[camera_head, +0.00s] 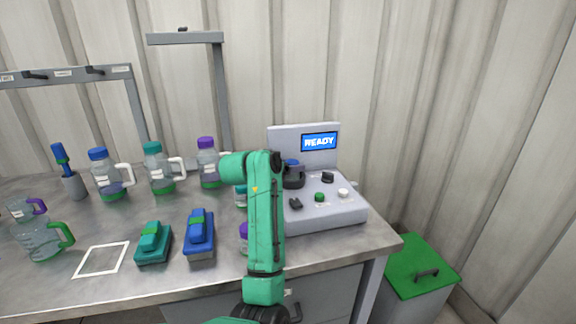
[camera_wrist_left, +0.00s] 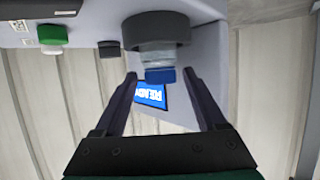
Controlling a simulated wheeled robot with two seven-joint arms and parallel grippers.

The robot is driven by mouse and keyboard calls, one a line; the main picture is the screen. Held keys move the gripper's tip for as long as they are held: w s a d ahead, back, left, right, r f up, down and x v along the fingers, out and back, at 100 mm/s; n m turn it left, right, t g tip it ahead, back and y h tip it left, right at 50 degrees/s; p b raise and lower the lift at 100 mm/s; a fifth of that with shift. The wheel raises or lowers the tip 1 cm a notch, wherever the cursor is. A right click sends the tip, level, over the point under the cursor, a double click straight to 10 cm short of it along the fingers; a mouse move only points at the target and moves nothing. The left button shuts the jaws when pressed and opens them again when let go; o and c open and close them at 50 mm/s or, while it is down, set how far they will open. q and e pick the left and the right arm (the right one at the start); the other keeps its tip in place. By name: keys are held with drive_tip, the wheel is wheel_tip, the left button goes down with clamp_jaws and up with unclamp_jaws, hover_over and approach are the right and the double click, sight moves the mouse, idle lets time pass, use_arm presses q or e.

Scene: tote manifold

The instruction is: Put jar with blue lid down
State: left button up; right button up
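The jar with the blue lid (camera_wrist_left: 160,75) stands upright in a dark round holder (camera_wrist_left: 155,28) on the grey machine; the wrist view shows it upside down. Its blue lid (camera_head: 293,162) also shows just above the dark holder (camera_head: 294,181) in the head view. The fingers of my left gripper (camera_wrist_left: 160,72) are spread on either side of the lid, with a visible gap on both sides. In the head view my green arm mostly hides this gripper. My right gripper is in neither view.
The machine's screen (camera_head: 319,142) reads READY; knobs and a green button (camera_head: 319,197) sit beside the holder. Several handled bottles (camera_head: 110,178), a teal block (camera_head: 153,243) and a blue block (camera_head: 199,234) stand on the bench left of my arm. A green-lidded bin (camera_head: 415,262) is at right.

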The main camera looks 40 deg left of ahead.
use_arm(q)
drive_tip(key=shift+r, duration=0.2)
drive_tip(key=v, duration=1.2)
drive_tip(key=shift+w, duration=0.1)
